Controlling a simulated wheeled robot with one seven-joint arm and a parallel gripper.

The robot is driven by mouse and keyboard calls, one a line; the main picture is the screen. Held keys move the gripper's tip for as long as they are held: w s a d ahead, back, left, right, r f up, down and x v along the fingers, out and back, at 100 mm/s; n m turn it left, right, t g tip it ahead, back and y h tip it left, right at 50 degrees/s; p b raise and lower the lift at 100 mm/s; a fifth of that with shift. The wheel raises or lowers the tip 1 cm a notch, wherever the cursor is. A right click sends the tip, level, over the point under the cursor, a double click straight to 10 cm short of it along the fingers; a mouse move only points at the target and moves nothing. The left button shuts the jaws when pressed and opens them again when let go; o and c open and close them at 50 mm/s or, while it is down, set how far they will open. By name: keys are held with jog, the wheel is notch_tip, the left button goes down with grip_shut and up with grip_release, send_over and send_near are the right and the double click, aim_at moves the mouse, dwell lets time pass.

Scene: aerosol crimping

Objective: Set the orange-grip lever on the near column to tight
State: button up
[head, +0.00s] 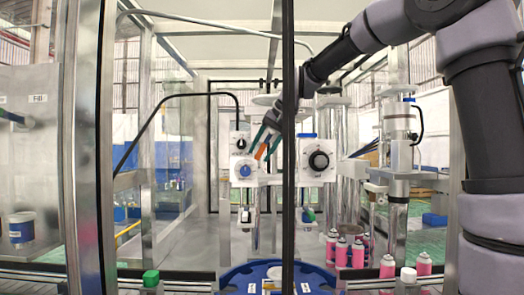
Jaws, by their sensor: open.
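The orange-grip lever (261,152) shows as a small slanted orange bar beside the white control box with the blue knob (246,171), at the middle of the head view. My gripper (264,146) reaches down to it from the upper right, with its teal fingers open and the orange grip showing between or just beside them. I cannot tell whether the fingers touch the grip. The lever's pivot and any tight marking are hidden or too small to read.
A dark upright frame post (288,80) stands close to my gripper's right. A white box with a black dial (319,160) is right of it. Below are a blue rotary table (236,276) and several pink cans (341,254). A Fill panel (38,98) stands at far left.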

grip_shut()
dwell(1.4)
